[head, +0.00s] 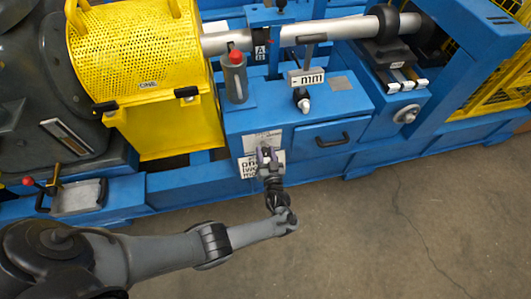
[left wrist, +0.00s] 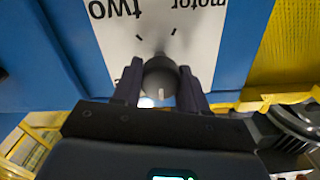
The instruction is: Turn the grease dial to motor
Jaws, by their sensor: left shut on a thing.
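The grease dial is a dark round knob (left wrist: 161,76) in front of a white label plate (left wrist: 160,20) on the blue machine. The plate reads "two" on the left and "motor" on the right, upside down in the left wrist view. Short black tick marks show above the knob. A small pale mark shows on the knob's lower part. My left gripper (left wrist: 160,88) has one finger on each side of the knob and is shut on it. In the head view the left gripper (head: 267,154) is at the label on the machine's front and mostly hides the dial. My right gripper is not in view.
A drawer with a black handle (head: 332,140) is right of the dial. A grey cylinder with a red top (head: 236,75) and an "mm" sign (head: 306,77) stand above. A yellow mesh guard (head: 135,50) is at upper left. Concrete floor (head: 400,220) is clear at lower right.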

